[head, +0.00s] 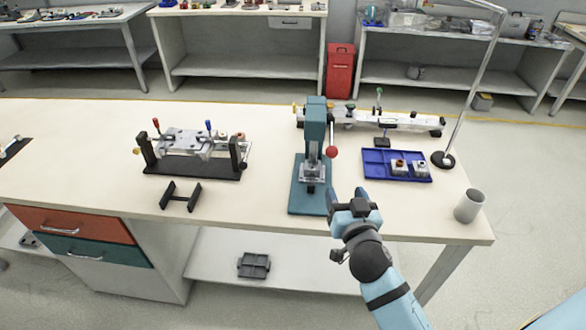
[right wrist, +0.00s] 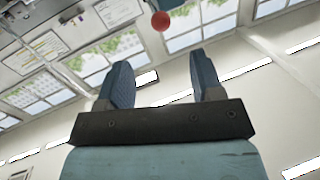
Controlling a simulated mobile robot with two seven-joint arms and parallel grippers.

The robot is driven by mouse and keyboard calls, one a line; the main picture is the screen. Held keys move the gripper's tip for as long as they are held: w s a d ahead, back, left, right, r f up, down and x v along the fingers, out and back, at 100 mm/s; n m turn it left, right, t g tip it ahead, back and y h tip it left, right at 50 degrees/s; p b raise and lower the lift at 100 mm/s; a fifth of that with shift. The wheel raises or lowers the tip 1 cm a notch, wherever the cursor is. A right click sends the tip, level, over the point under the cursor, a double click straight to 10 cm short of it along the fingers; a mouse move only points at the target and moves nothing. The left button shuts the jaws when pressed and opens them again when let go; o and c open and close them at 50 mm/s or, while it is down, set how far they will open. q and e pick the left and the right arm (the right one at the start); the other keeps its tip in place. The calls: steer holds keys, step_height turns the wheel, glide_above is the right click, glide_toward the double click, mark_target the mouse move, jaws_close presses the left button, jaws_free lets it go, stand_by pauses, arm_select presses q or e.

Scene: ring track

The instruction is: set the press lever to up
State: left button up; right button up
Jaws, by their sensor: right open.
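The teal press (head: 316,140) stands upright near the middle of the workbench on a teal base plate (head: 308,200). Its lever ends in a red ball knob (head: 331,152), which hangs low at the right side of the press column. The red knob also shows at the top of the right wrist view (right wrist: 160,21), beyond my fingertips and apart from them. My right gripper (head: 349,193) is open and empty, just in front of and below the knob; its two fingers (right wrist: 164,77) point up in the wrist view. My left gripper is not in view.
A clamp fixture (head: 195,155) and a small black stand (head: 180,196) are on the left. A blue tray (head: 376,165) with small parts, a lamp pole (head: 478,80) and a grey cup (head: 469,206) are on the right. The bench front between the black stand and press is clear.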

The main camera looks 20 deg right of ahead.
mark_target(334, 156)
steer(key=x, duration=0.4)
steer(key=r+p+x, duration=0.1)
steer(key=x, duration=0.3)
steer(key=p+x, duration=0.1)
steer(key=x, duration=0.4)
steer(key=shift+w+d+r, duration=0.1)
steer(key=shift+d+r, duration=0.1)
steer(key=shift+r, duration=0.1)
steer(key=shift+w+d+f+m+p, duration=0.15)
steer(key=shift+w+m+p, duration=0.15)
steer(key=shift+w, duration=0.3)
steer(key=shift+c, duration=0.8)
jaws_close()
